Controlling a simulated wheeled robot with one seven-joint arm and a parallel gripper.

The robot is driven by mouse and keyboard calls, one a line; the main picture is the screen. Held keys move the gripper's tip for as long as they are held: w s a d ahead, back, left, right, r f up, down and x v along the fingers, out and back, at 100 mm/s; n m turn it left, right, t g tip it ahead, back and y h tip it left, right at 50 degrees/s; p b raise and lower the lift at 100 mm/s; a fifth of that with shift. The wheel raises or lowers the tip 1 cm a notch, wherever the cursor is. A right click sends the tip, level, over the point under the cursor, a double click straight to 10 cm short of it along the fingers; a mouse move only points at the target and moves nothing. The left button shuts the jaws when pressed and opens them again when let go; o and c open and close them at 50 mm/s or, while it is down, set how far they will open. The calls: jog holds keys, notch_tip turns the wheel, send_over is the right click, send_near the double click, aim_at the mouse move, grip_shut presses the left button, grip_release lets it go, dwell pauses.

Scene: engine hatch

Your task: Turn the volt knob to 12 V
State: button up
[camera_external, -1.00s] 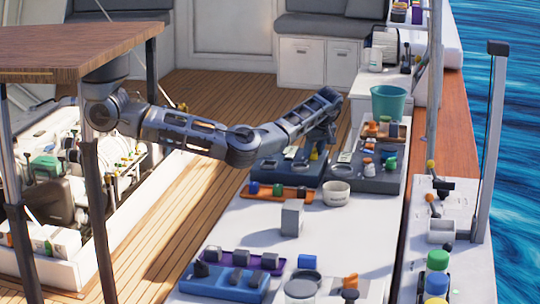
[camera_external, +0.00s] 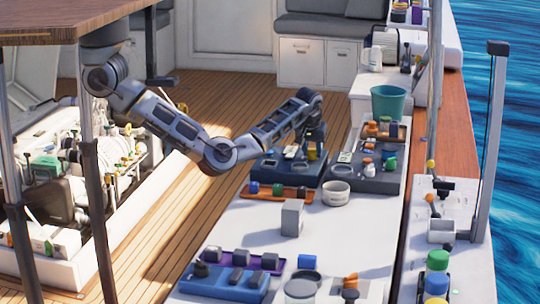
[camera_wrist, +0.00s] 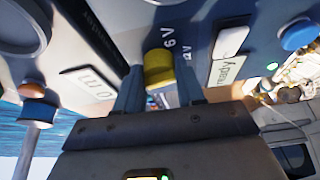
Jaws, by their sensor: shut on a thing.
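The volt knob (camera_wrist: 158,68) is yellow and sits on a blue panel (camera_wrist: 195,40) in the wrist view. The printed marks "6 V" and "12 V" show beside it, on its right. My gripper (camera_wrist: 160,82) is shut on the knob, one finger on each side. Any pointer on the knob is too unclear to read. In the external view my gripper (camera_external: 314,138) reaches down onto the dark blue panel box (camera_external: 280,174) at the back of the white bench. A small bit of yellow shows under it there.
In the wrist view a white "ready" plate (camera_wrist: 228,68) and a blue button (camera_wrist: 298,34) lie to the right. A second panel box (camera_external: 385,180) stands right of mine in the external view. A white bowl (camera_external: 336,194) and grey block (camera_external: 291,218) stand in front.

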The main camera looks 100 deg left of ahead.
jog(key=shift+s+m+t+p, duration=0.1)
jog(key=shift+m+t+p, duration=0.3)
jog(key=shift+m+p, duration=0.7)
jog(key=o, duration=1)
jog(key=shift+r, duration=0.1)
jog(key=b+v, duration=0.1)
jog(key=v, duration=0.6)
jog(key=shift+d+r, duration=0.1)
jog(key=shift+r, duration=0.2)
